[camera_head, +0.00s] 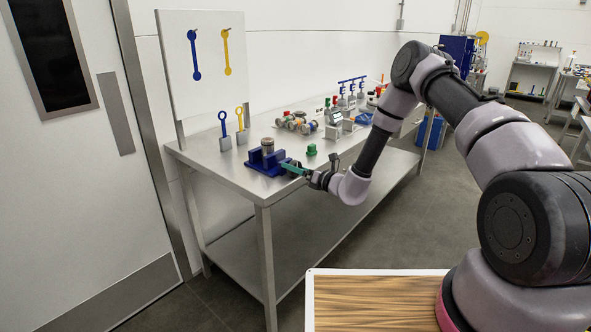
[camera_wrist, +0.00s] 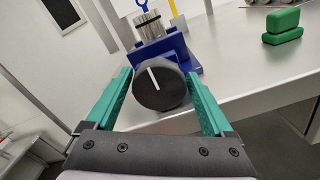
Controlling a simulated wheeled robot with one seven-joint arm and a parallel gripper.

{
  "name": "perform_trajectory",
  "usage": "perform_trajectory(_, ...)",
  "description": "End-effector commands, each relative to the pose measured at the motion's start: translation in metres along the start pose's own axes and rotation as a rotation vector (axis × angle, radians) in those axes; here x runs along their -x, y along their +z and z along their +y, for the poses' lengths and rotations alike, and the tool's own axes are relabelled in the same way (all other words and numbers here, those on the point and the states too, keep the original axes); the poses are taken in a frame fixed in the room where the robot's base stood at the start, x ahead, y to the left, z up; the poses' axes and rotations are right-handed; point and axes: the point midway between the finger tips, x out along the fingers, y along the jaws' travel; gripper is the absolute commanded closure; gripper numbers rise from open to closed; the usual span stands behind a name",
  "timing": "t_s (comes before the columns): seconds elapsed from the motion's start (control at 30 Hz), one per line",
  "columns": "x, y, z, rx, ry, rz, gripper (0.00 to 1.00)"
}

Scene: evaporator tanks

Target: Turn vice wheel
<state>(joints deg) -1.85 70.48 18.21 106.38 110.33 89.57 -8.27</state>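The blue vice (camera_head: 268,162) stands at the near left end of the metal table, with a silvery cylinder (camera_head: 267,146) in its jaws. In the wrist view the vice body (camera_wrist: 170,48) is behind its round black wheel (camera_wrist: 160,90), which has a white line, tilted slightly from upright. My gripper (camera_head: 286,167) is at the front of the vice. In the wrist view its two green fingers (camera_wrist: 160,76) are spread wide, one on each side of the wheel. The gaps are small, and I cannot tell whether the fingertips touch it. In the head view the wheel is hidden.
The metal table (camera_head: 235,176) has a green object (camera_head: 311,150) right of the vice, and several valves and fittings further back. The table's front edge runs below my gripper.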

Motion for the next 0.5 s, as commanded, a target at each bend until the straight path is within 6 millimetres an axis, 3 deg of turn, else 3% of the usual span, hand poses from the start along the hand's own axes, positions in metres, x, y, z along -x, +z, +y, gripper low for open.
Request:
perform_trajectory(0.17, 0.015, 0.0, -0.001, -0.001, -0.002, 0.0, 0.14)
perform_trajectory(0.5, 0.082, 0.0, -0.001, -0.002, -0.003, 0.001, 0.14)
